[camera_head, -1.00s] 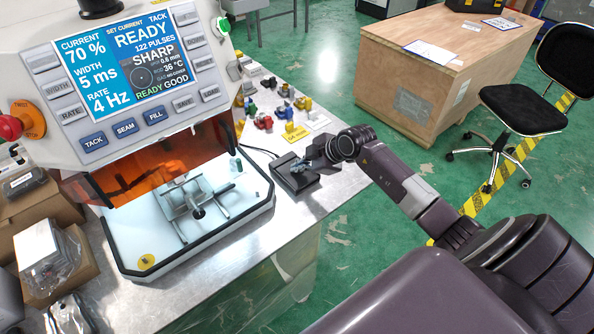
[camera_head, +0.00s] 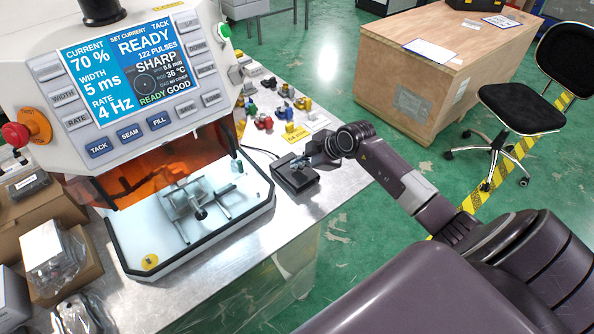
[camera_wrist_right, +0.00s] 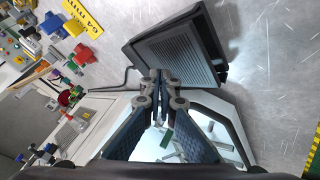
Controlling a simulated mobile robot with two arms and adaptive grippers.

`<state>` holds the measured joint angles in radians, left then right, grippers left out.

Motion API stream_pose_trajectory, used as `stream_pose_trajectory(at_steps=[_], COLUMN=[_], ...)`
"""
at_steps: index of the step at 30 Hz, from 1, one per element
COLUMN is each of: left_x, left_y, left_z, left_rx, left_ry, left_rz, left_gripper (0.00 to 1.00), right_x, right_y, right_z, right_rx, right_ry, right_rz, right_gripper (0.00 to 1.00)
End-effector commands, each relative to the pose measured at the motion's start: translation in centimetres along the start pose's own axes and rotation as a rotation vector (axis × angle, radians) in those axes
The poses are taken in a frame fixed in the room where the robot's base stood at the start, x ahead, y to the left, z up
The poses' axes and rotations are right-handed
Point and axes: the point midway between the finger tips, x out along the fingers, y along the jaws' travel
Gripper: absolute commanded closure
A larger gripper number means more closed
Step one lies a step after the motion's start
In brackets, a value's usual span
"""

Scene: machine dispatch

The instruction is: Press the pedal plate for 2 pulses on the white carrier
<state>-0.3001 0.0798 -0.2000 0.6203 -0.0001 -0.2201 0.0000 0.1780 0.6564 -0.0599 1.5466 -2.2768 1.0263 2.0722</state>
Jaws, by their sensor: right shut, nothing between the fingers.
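The pedal plate (camera_head: 297,178) is a dark box with a ribbed grey top, lying on the metal table right of the machine. In the right wrist view the plate (camera_wrist_right: 178,62) is just ahead of the fingertips. My right gripper (camera_head: 305,162) is shut and empty, its tips over or at the plate's far edge; I cannot tell whether they touch it. It also shows in the wrist view (camera_wrist_right: 162,78). My left gripper is not in view.
Several small coloured parts (camera_head: 265,122) and a yellow label (camera_head: 296,133) lie behind the pedal plate. A cable runs from the plate. Boxes (camera_head: 50,255) stand at the left. A wooden crate (camera_head: 420,85) and a chair (camera_head: 520,108) stand beyond the table.

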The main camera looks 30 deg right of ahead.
Motion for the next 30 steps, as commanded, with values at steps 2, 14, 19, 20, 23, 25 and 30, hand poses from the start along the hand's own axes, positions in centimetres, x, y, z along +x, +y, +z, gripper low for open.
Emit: stream_pose_trajectory(at_steps=[2, 14, 19, 20, 23, 25, 30], left_x=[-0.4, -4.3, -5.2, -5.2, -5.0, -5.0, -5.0], left_y=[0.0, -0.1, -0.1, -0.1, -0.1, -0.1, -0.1], left_z=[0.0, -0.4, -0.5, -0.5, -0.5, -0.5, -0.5], left_rx=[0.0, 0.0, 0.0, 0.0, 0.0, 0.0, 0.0], left_ry=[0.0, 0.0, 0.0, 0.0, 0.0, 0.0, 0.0], left_rz=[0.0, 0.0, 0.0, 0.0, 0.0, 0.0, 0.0], left_gripper=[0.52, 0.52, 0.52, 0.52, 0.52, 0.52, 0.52], right_x=[-0.3, -3.1, -3.7, -3.6, -3.5, -3.5, -3.5], right_y=[0.2, 2.2, 2.7, 2.6, 2.6, 2.6, 2.6], right_z=[-0.2, -2.3, -2.7, -2.7, -2.6, -2.6, -2.6], right_rx=[0.0, -0.001, 0.0, 0.0, 0.0, 0.0, 0.0], right_ry=[0.001, 0.002, 0.002, 0.002, 0.001, 0.001, 0.001], right_rz=[0.001, 0.002, 0.001, 0.001, 0.001, 0.001, 0.002], right_gripper=[1.0, 1.0, 1.0, 1.0, 1.0, 1.0, 1.0])
